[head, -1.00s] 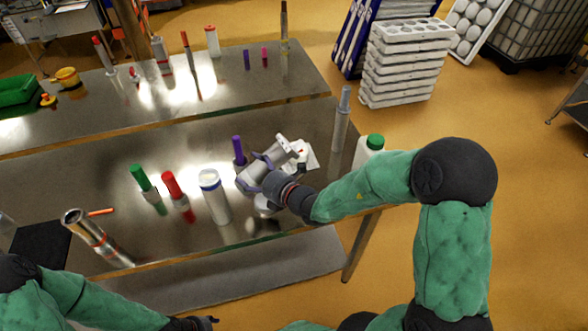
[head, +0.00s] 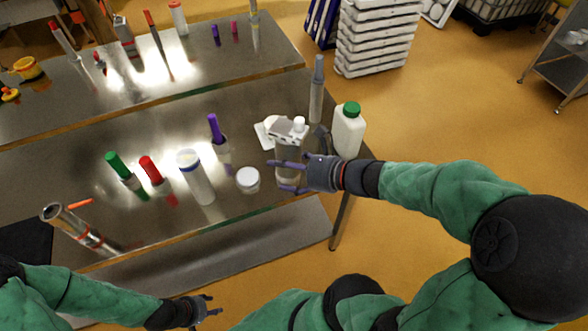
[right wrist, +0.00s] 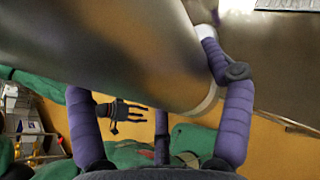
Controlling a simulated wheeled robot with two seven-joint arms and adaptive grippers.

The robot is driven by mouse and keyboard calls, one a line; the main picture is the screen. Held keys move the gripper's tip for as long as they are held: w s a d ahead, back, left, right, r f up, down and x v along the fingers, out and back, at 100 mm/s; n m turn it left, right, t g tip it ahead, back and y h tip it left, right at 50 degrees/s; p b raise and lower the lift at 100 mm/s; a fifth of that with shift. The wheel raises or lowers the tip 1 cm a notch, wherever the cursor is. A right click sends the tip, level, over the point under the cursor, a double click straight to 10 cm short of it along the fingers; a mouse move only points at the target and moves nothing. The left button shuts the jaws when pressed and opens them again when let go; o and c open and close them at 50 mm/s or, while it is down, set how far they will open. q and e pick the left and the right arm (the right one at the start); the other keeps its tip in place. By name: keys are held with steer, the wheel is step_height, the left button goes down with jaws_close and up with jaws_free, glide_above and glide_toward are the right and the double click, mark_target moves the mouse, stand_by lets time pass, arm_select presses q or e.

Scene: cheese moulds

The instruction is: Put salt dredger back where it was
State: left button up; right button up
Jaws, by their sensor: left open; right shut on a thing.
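The salt dredger appears to be the grey metal vessel (head: 287,131) near the table's front right, with a white knob on top. My right gripper (head: 289,177) is shut on its lower body, one finger on each side. It looks roughly upright; I cannot tell whether its base touches the table. In the right wrist view the shiny metal cylinder (right wrist: 120,45) fills the upper left, with a pale rim at its lower right end. My left gripper (head: 208,308) is open and empty, low in front of the table.
A white-lidded round tub (head: 248,180) stands just left of my right gripper. A white card (head: 264,133) lies behind the vessel. A white bottle with green cap (head: 348,130) and a tall grey tool (head: 317,90) stand to the right. A purple-handled tool (head: 216,130) stands at left.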

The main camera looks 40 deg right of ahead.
steer(key=shift+s+d+f+n, duration=0.1)
steer(key=shift+s+f+n, duration=0.1)
steer(key=shift+s+n, duration=0.35)
steer(key=shift+s+d+f, duration=0.1)
steer(key=shift+f, duration=0.05)
steer(key=w+d+f+b, duration=0.2)
steer(key=w+f, duration=0.1)
steer(key=w+d+f+b, duration=0.1)
steer(key=w+d+f, duration=0.2)
steer(key=w, duration=0.1)
steer(key=w+d+f+b, duration=0.2)
steer(key=w+d+f, duration=0.1)
steer(key=shift+w+f+b, duration=0.15)
steer(key=shift+w+b, duration=0.1)
steer(key=shift+b, duration=0.05)
steer(key=shift+w+f+b, duration=0.2)
steer(key=shift+f+b, duration=0.75)
steer(key=shift+f, duration=0.8)
